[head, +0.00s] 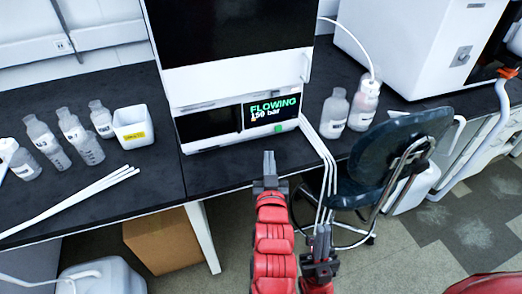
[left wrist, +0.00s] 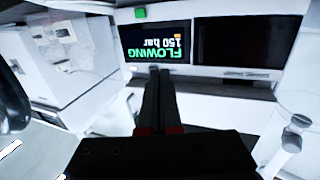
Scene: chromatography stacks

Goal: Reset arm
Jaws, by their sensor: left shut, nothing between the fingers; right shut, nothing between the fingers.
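In the left wrist view the shut fingers (left wrist: 158,78) point toward the instrument's lit screen, which appears upside down. My right gripper (head: 322,238) is lower and to the right, near the chair, also shut and empty. The instrument (head: 235,75) has a screen (head: 271,110) with green "FLOWING" and a pressure in bar; the same screen shows in the left wrist view (left wrist: 156,42). A green button (head: 278,128) sits below the screen.
Several bottles (head: 70,130) and a white bin (head: 133,127) stand on the black bench at left, beside white rods (head: 85,193). Two bottles (head: 334,112) stand right of the instrument. A dark chair (head: 385,160) is close to my right gripper. A cardboard box (head: 163,240) is under the bench.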

